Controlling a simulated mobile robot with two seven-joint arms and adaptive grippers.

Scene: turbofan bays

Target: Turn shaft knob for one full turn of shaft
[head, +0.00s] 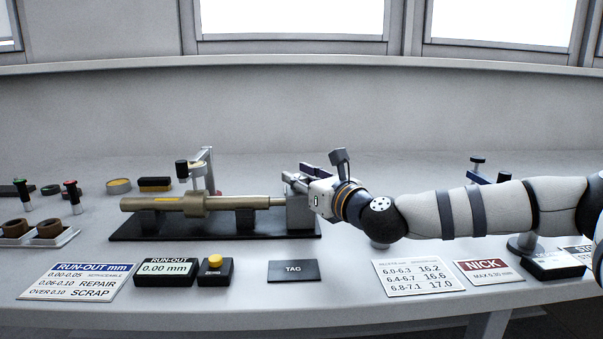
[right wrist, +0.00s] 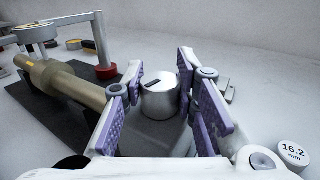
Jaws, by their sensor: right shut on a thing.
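The brass-coloured shaft (head: 205,204) lies level on dark supports on a black base (head: 150,232) in the head view. It also shows at the left of the right wrist view (right wrist: 65,82). At its right end stands a grey block (head: 300,213). The silver, round shaft knob (right wrist: 160,98), with a dark mark on its top, shows in the right wrist view. My right gripper (right wrist: 161,88) is shut on the knob, with a purple-padded finger on each side. In the head view my right gripper (head: 303,180) hides the knob. My left gripper is not in view.
A run-out readout (head: 165,270) shows 0.00 mm, beside a yellow button (head: 215,262). A gauge stand (head: 208,170) rises behind the shaft. A tag (head: 293,271) and cards (head: 415,278) line the front edge. A tray with brown rings (head: 65,240) is at left.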

